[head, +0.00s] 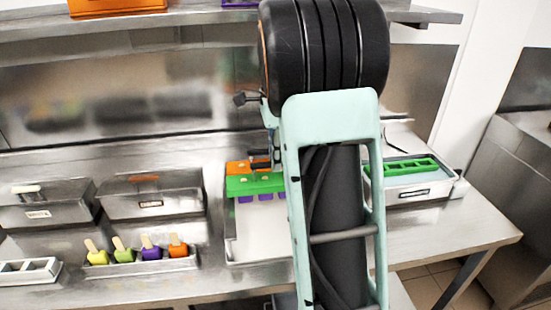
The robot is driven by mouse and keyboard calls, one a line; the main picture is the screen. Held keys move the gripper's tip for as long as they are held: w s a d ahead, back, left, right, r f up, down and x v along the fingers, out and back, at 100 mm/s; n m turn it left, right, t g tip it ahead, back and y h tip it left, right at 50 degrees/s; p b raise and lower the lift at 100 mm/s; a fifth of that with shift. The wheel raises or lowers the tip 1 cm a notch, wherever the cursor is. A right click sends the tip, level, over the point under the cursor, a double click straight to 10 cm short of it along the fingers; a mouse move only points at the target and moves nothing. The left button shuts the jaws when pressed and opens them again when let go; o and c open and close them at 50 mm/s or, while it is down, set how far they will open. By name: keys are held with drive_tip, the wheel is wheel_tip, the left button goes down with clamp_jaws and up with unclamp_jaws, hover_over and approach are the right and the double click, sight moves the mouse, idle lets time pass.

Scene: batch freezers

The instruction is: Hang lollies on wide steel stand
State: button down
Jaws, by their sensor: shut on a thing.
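Several lollies with pale sticks pointing up stand in a row at the lower left: yellow (97,257), green (124,256), purple (151,253) and orange (178,250). They rest in a low steel stand (190,264). A green bar (245,186) with purple blocks (265,197) below it lies in front of an orange bar (237,167), at the back of a white-floored steel tray (245,247). My gripper (262,160) is mostly hidden behind my arm, at these bars. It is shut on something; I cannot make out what.
Two lidded steel containers (150,203) (42,213) stand behind the lollies. A white divided tray (30,270) is at the far left. A green slotted piece (400,168) sits in a container on the right. A shelf (200,18) runs above. The right bench end (460,225) is clear.

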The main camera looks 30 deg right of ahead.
drive_tip(key=shift+f+b, duration=0.45)
drive_tip(key=shift+f, duration=0.7)
idle(0.7)
drive_tip(key=c, duration=1.9)
unclamp_jaws()
wheel_tip(320, 180, up, 12)
